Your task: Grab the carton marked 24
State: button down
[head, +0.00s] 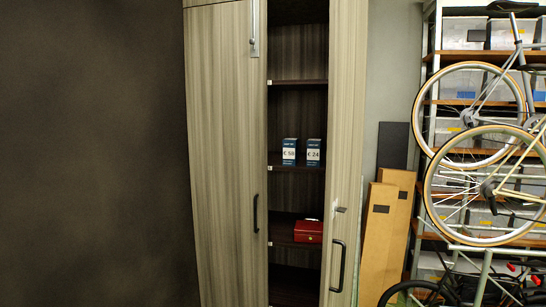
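The carton marked 24 (313,152) is a small blue and white box. It stands upright on a middle shelf (300,168) inside a tall wooden cabinet, close to the open right door. A similar carton marked 58 (289,151) stands just to its left, with a small gap between them. My gripper is not in view.
The left cabinet door (222,150) is shut and the right door (345,150) stands open. A red box (308,231) sits on a lower shelf. Cardboard boxes (378,240) lean right of the cabinet, beside bicycles (480,185) and a storage rack (465,30).

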aim_at(314, 146)
jog(key=i+j+z, duration=0.25)
jog(key=i+j, duration=0.2)
jog(key=i+j+z, duration=0.25)
jog(key=i+j, duration=0.2)
jog(key=j, duration=0.05)
